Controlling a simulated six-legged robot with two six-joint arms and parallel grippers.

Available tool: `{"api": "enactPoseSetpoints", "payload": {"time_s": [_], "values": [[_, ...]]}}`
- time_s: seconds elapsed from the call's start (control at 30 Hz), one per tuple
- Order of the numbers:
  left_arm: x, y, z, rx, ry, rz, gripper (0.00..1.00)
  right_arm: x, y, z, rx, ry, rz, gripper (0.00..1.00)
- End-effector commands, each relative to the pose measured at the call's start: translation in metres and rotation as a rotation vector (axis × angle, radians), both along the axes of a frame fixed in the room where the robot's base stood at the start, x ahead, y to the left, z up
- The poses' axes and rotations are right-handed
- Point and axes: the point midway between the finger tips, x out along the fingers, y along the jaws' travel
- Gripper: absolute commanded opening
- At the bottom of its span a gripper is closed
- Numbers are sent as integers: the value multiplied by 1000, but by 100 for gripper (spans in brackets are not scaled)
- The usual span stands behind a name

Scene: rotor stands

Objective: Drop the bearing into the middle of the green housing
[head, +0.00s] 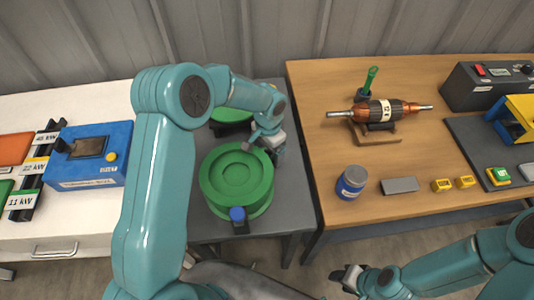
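The green housing (237,188) is a round, stepped ring with a recessed middle, lying on the grey table between the two benches. Its middle looks green and I see no bearing in it. I cannot make out a bearing anywhere in view. My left gripper (262,152) is over the housing's far right rim, to the right of its middle and tilted down. Its fingers are small and dark, so I cannot tell if they are apart or holding something. My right gripper (343,277) is low at the front, off the wooden bench, with its fingers unclear.
A second green round part (232,116) sits behind the housing. A blue-topped dark item (238,218) stands at its front rim. A blue box (90,155) is on the white bench. The wooden bench holds a copper rotor (383,112), a blue jar (351,182) and yellow blocks (442,186).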

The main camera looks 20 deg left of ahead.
Motion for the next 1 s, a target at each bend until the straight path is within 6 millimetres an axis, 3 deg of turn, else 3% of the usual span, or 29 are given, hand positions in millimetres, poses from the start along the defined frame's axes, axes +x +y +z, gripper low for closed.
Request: {"api": "enactPoseSetpoints", "payload": {"time_s": [0.03, 0.17, 0.27, 0.5, 0.67, 0.77, 1.0], "values": [[0, 0, 0, 0, 0, 0, 72, 0, 0, 0, 0, 0, 0, 43], [0, 0, 0, 0, 0, 0, 29, 0, 0, 0, 0, 0, 0, 43], [0, 0, 1, 0, -1, 0, 21, 0, 0, 0, 0, 0, 0, 43], [1, 0, 4, 0, -2, 0, 21, 0, 0, -1, 0, 0, 0, 43], [2, 0, 20, 1, -6, 0, 21, 0, 0, -3, 0, 0, 0, 43], [2, 0, 41, 1, -8, 0, 21, 0, 0, -6, 0, 0, 0, 43], [2, 0, 109, 0, -9, 0, 21, 0, 0, -11, 0, 0, 0, 43]]}}
